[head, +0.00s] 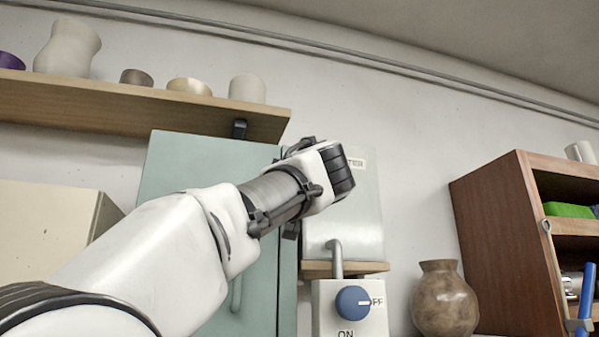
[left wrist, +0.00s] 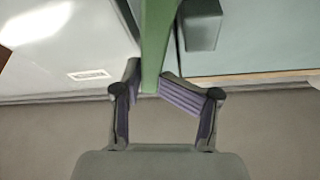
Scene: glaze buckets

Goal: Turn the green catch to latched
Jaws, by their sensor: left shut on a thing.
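The green catch (left wrist: 157,45) shows in the left wrist view as a long green bar coming down from the top edge. Its lower end sits between the two finger pads of my left gripper (left wrist: 150,82), which is shut on it. In the head view my left gripper (head: 318,172) is raised in front of the right edge of the teal cabinet (head: 205,165) and covers the catch. The catch's angle cannot be told from the head view. My right gripper is in neither view.
A pale box (head: 350,225) stands right of the cabinet on a small wooden shelf (head: 345,268). Below is a panel with a blue knob (head: 352,303). A brown vase (head: 445,300) and wooden shelving (head: 505,245) are further right. A shelf with pots (head: 150,108) is upper left.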

